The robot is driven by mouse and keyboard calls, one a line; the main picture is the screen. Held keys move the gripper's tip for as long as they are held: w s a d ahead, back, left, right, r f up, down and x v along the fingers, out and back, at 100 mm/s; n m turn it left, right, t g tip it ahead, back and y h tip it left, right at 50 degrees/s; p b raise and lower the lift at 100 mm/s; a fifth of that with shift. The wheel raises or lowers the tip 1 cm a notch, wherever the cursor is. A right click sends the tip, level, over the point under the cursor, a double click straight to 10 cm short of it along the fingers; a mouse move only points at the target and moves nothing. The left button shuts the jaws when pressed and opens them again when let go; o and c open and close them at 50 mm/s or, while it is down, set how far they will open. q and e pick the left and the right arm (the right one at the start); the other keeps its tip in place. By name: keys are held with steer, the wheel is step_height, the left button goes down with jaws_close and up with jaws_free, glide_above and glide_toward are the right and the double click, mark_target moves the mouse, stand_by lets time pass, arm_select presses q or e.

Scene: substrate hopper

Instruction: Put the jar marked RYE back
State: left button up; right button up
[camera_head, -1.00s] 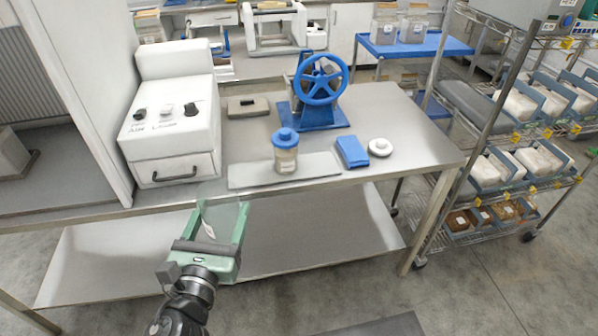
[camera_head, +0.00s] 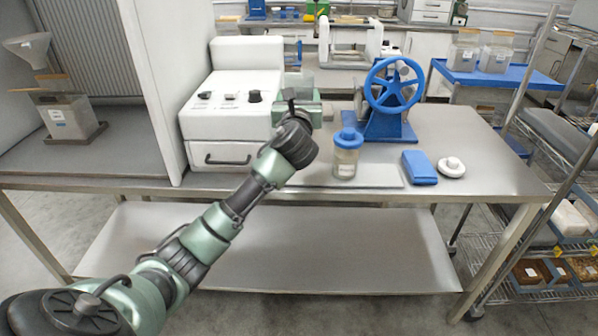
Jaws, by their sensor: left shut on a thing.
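A clear jar with a blue lid (camera_head: 346,158) stands upright on a flat pale plate (camera_head: 391,176) on the steel table. Its label is too small to read, so I cannot tell whether it says RYE. My left gripper (camera_head: 302,92) is over the table, between the white box machine and the blue hand-wheel device, behind and left of the jar. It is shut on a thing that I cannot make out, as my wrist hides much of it. My right gripper is not in view.
The white machine (camera_head: 228,118) and blue wheel device (camera_head: 390,98) flank my gripper. A blue block (camera_head: 419,167) and white round piece (camera_head: 452,168) lie right of the jar. More jars (camera_head: 495,53) stand on a blue cart. The table's right end is clear.

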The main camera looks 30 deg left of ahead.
arm_select(q)
step_height(320, 180, down, 14)
steer(key=shift+f+b, duration=0.25)
steer(key=shift+b, duration=0.75)
step_height(320, 180, down, 4)
steer(key=shift+f+b, duration=0.1)
steer(key=shift+b, duration=0.45)
steer(key=o, duration=1.7)
steer(key=shift+f, duration=0.1)
